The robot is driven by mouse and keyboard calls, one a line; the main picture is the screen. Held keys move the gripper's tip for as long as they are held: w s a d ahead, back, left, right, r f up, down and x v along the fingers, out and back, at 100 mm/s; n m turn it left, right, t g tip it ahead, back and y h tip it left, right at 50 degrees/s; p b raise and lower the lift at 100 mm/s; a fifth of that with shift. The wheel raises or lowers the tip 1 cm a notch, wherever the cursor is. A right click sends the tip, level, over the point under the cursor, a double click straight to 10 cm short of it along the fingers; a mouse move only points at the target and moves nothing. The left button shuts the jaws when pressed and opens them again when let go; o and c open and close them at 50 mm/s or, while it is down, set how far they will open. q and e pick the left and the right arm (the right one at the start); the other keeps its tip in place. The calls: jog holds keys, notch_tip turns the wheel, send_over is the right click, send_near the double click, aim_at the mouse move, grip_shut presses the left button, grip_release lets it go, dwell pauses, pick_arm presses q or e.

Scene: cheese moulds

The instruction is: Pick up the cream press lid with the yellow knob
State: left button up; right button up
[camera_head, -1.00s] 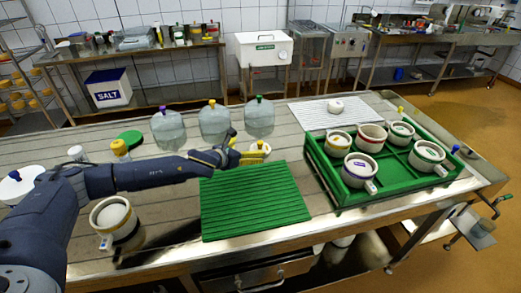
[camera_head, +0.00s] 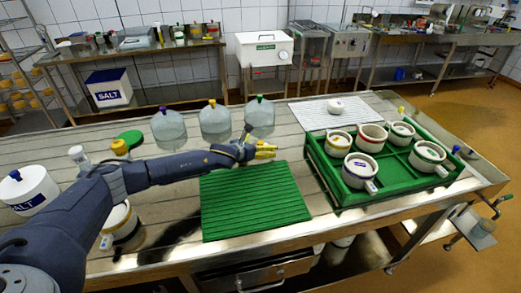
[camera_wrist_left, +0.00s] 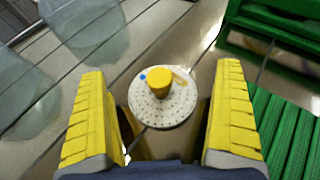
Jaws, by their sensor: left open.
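The cream press lid with the yellow knob (camera_wrist_left: 161,96) shows in the left wrist view as a pale round disc with small holes, a blue dot and a yellowish mark. It lies on the table, centred between the fingertips and beyond them. My left gripper (camera_head: 266,151) is open with yellow ribbed fingers; it also shows in the left wrist view (camera_wrist_left: 160,115). No finger visibly touches the lid. In the head view the gripper hides most or all of the lid. My right gripper is not in view.
A green ribbed mat (camera_head: 252,203) lies just in front of the gripper. A green crate (camera_head: 322,182) with several cream moulds stands to the right. Clear domes (camera_head: 215,121) stand behind the arm. A cream pot (camera_head: 119,226) is partly hidden beneath my left arm.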

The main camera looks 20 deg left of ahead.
pick_arm(q)
jog(key=shift+w+d, duration=0.1)
jog(key=shift+w, duration=0.1)
jog(key=shift+s+f, duration=0.1)
jog(key=shift+f, duration=0.05)
jog(key=c, duration=1.9)
jog(key=shift+f, duration=0.1)
grip_shut()
